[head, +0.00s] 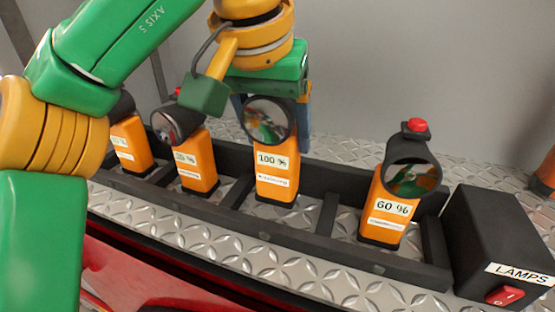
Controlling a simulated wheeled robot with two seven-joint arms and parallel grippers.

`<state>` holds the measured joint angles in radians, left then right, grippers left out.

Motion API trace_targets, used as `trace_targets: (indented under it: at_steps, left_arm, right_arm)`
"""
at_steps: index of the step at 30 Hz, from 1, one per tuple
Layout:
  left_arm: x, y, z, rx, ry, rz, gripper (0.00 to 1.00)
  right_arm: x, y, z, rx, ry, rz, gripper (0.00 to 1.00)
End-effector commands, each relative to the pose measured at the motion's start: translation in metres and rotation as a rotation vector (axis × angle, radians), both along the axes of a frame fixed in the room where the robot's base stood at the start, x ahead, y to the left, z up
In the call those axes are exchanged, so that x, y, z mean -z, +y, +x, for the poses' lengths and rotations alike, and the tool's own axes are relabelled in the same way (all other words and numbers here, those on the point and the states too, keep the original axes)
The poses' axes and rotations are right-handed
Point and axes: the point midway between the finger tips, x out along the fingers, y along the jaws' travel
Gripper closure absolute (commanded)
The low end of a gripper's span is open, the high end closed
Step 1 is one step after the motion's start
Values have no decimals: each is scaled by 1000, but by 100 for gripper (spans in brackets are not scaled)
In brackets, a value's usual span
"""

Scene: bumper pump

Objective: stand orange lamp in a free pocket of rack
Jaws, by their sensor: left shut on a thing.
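The orange lamp marked 100 % (277,184) is upright, with its round black head (269,121) facing me. My left gripper (273,100) reaches down from above and is shut on this lamp near its head. The black rack (329,212) runs across the view, split into pockets by dividers. The lamp's base is within or just over a middle pocket, between two dividers. I cannot tell whether it touches the floor of the pocket. My right gripper is not in view.
A lamp marked 60 % (390,208) stands in the pocket to the right. Two more orange lamps (197,162) (131,143) stand in pockets to the left. A black box labelled LAMPS (500,233) with a red switch adjoins the rack's right end. An orange object (546,175) shows at the right edge.

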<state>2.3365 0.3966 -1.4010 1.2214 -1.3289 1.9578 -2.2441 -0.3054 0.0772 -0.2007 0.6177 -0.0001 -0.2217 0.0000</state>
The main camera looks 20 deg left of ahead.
Motion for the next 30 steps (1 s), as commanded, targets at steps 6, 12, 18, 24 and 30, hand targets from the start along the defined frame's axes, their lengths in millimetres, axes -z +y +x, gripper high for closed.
trace_targets:
  at_steps: [6,12,18,24,30]
  left_arm:
    - [37,0,0,1,-1,-1,100]
    - [36,0,0,0,0,-1,100]
    - [41,0,0,0,1,0,21]
    - [40,0,0,0,1,0,0]
    - [31,0,-1,1,0,-1,0]
  right_arm:
    - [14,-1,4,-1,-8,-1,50]
    - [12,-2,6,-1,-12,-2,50]
    - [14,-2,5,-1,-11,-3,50]
    - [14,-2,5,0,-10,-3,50]
    - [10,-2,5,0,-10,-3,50]
